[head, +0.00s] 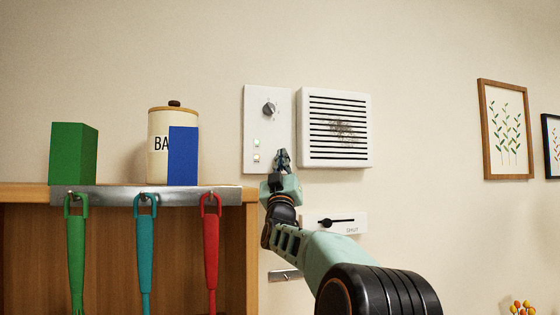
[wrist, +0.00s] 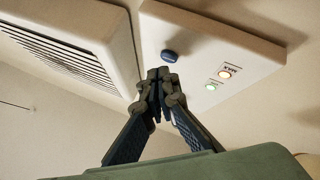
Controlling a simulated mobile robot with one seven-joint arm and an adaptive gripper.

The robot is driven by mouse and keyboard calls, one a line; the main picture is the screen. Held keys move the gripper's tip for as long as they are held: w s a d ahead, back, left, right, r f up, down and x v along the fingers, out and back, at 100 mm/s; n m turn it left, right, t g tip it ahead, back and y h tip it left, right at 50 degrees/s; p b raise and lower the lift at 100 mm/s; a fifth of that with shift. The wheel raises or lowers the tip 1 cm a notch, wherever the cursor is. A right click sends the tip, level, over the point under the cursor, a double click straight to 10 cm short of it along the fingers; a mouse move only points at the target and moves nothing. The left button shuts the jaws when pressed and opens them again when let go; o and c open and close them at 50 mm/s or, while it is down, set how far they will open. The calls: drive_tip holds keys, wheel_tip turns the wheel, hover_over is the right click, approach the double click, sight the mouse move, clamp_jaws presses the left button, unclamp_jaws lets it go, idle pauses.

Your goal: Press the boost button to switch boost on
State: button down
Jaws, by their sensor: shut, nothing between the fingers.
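A white control panel (head: 254,120) is on the wall, with a grey knob (head: 269,109) near its top. A dark blue button (wrist: 169,56) shows on the panel in the wrist view; its label is not visible. In the head view my gripper covers that part of the panel. My gripper (head: 282,155) is shut and empty in front of the panel's lower right. In the wrist view its fingertips (wrist: 159,76) appear just beside the blue button; contact cannot be told. A green lamp (wrist: 210,86) and an amber lamp (wrist: 228,70) both look lit.
A white slotted vent (head: 334,158) is close to the panel's right. A slider plate (head: 345,223) is below it. At left, a shelf (head: 250,192) carries a green block (head: 74,154), a canister (head: 158,121) and a blue block (head: 183,156), with utensils hanging from its rail.

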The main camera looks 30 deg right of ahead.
drive_tip(key=s+b, duration=0.2)
drive_tip(key=s+a+b, duration=0.1)
drive_tip(key=s+b, duration=0.2)
drive_tip(key=b, duration=0.1)
drive_tip(key=shift+s+a, duration=0.25)
drive_tip(key=shift+s, duration=0.15)
idle(0.5)
